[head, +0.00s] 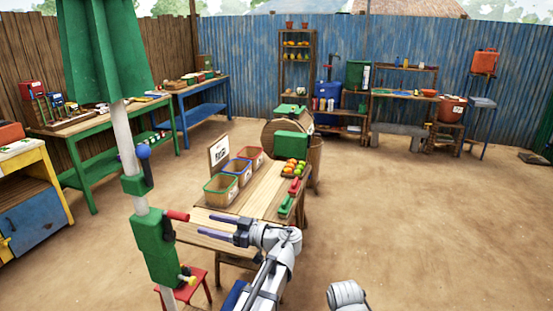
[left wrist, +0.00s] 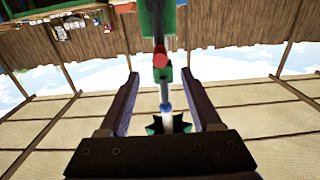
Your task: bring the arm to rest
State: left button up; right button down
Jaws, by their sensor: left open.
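My left gripper (head: 200,225) is open and empty over the near left end of the wooden stall table (head: 262,203). Its dark purple fingers point left toward a green box (head: 154,245) with a red handle (head: 177,215) on a pale pole. In the left wrist view the fingers (left wrist: 160,78) stand wide apart, and the red handle (left wrist: 160,61) shows between them, apparently beyond the tips. I cannot tell the exact gap. A white rounded part of my own body shows at the bottom of the head view. My right gripper is not in view.
Three bins, green-rimmed (head: 221,190), blue-rimmed (head: 238,169) and red-rimmed (head: 251,156), stand on the table beside a sign (head: 219,150). Fruit (head: 294,168) lies at its far right. A red stool (head: 194,285) stands below. The ground to the right is clear.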

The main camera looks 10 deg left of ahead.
pick_arm(q)
jog(key=s+d+f+m+h, duration=0.3)
jog(key=d+f+m+h, duration=0.15)
jog(key=f, duration=0.25)
jog(key=s+d+f+m+h, duration=0.3)
jog(key=d+f+m+h, duration=0.15)
jog(key=f, duration=0.25)
jog(key=s+d+f+m+h, duration=0.4)
jog(key=s+d+m, duration=0.1)
jog(key=d, duration=0.3)
jog(key=s+d+f+m+g+h, duration=0.1)
jog(key=s+d+f+m+h, duration=0.2)
jog(key=d, duration=0.6)
jog(key=s+m, duration=0.2)
jog(key=m, duration=0.1)
jog(key=shift+d+f+m+h, duration=0.25)
jog(key=shift+f+m+h, duration=0.15)
jog(key=shift+s, duration=0.1)
